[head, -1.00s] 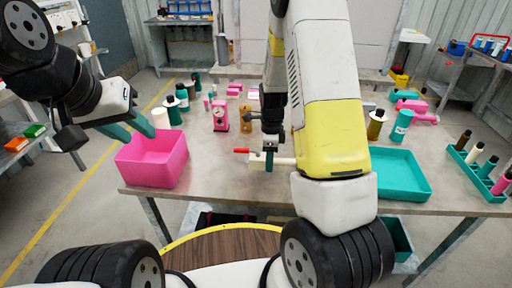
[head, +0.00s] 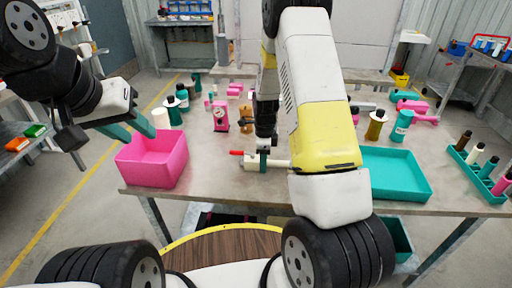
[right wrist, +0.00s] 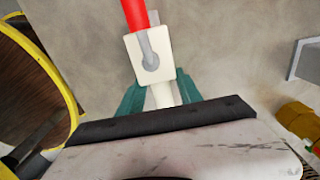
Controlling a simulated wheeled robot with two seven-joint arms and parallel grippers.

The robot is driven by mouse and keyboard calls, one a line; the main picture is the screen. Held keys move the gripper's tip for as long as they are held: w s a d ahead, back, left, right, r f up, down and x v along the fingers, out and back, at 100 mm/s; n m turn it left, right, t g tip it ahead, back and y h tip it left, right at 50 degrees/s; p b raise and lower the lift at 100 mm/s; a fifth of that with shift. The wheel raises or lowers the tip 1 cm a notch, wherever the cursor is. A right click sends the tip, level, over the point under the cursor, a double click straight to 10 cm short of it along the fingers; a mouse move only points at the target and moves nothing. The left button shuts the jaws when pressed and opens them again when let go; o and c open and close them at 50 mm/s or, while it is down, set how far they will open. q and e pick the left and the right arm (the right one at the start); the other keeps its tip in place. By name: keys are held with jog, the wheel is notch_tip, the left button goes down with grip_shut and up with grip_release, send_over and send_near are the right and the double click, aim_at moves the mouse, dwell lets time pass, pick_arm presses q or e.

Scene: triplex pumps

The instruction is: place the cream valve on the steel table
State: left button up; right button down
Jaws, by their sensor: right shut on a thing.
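The cream valve (head: 279,163) with its red handle (head: 236,153) is over the front part of the steel table (head: 225,192). My right gripper (head: 262,161) points down and is shut on the valve. In the right wrist view the teal fingers (right wrist: 160,95) are on both sides of the valve's cream body (right wrist: 150,57), with the red handle pointing up in the picture. I cannot tell whether the valve touches the tabletop. My left gripper (head: 132,132) is open and empty, close to the back left of the pink bin.
The pink bin (head: 152,182) stands at the table's front left. A teal tray (head: 395,196) lies to the right of my right arm, and a teal rack (head: 490,188) with several cylinders is at the right edge. Several bottles and pink parts stand farther back. The front middle is clear.

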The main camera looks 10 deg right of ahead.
jog(key=c, duration=0.8)
grip_release()
jog(key=s+r+n+t+y, duration=0.1)
jog(key=s+r+n, duration=0.25)
jog(key=r, duration=1.65)
jog(key=s+r+n+t, duration=0.1)
jog(key=s+r+n, duration=0.3)
jog(key=s+n, duration=0.2)
jog(key=s+a+r+n+t, duration=0.1)
jog(key=s+r+n+t, duration=0.1)
jog(key=s+r+n, duration=0.3)
jog(key=s+a+r+n+t+y, duration=0.1)
jog(key=s+r+n+t, duration=0.1)
jog(key=s+r+n, duration=0.3)
jog(key=shift+s+a+n, duration=0.1)
jog(key=shift+s+n, duration=0.5)
jog(key=shift+s, duration=0.6)
jog(key=shift+s+n, duration=0.55)
jog(key=shift+s, duration=0.65)
